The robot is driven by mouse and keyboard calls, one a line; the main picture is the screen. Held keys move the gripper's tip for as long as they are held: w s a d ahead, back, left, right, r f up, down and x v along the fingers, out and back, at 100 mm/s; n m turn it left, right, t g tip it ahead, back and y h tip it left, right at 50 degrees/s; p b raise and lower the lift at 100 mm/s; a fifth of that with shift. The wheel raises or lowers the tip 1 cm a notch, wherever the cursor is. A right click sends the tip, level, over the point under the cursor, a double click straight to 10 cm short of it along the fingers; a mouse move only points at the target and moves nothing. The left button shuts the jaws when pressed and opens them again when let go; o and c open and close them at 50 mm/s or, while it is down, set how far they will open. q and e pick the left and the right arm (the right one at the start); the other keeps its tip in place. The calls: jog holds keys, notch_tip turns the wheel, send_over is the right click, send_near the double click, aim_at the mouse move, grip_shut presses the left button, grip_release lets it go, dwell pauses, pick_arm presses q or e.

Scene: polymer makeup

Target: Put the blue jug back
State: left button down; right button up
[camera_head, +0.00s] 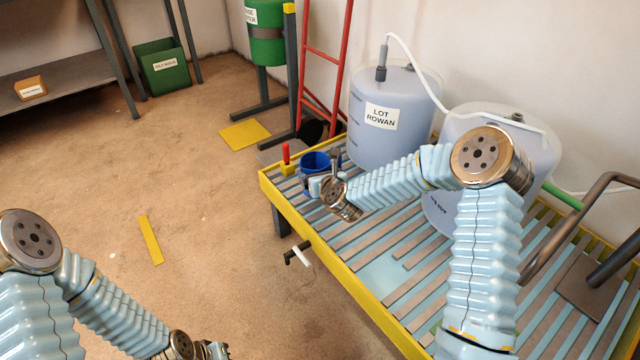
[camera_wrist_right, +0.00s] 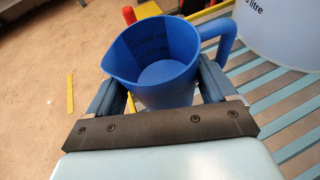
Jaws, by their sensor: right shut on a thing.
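The blue jug (camera_head: 316,161) is at the far left corner of the yellow-edged slatted stand (camera_head: 356,302), beside the tank labelled LOT ROWAN (camera_head: 392,135). In the right wrist view the jug (camera_wrist_right: 163,62) is upright and looks empty, with its handle to the right. My right gripper (camera_head: 318,186) is shut on the jug, with one finger on each side; it also shows in the right wrist view (camera_wrist_right: 162,92). I cannot tell whether the jug's base touches the slats. My left gripper (camera_head: 218,350) is at the bottom edge of the head view, partly cut off.
A red-handled valve (camera_head: 286,155) stands at the stand's left corner, close to the jug. A second tank (camera_head: 535,140) is behind my right arm, with white hoses above. Slats in front are mostly clear.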

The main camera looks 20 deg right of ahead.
jog(key=shift+w+d+f, duration=0.15)
jog(key=shift+d+f, duration=0.05)
jog(key=shift+f, duration=0.05)
jog(key=shift+w+d+f, duration=0.15)
jog(key=shift+f, duration=1.6)
jog(key=shift+f+b, duration=0.15)
jog(key=shift+b, duration=0.2)
jog(key=o, duration=1.2)
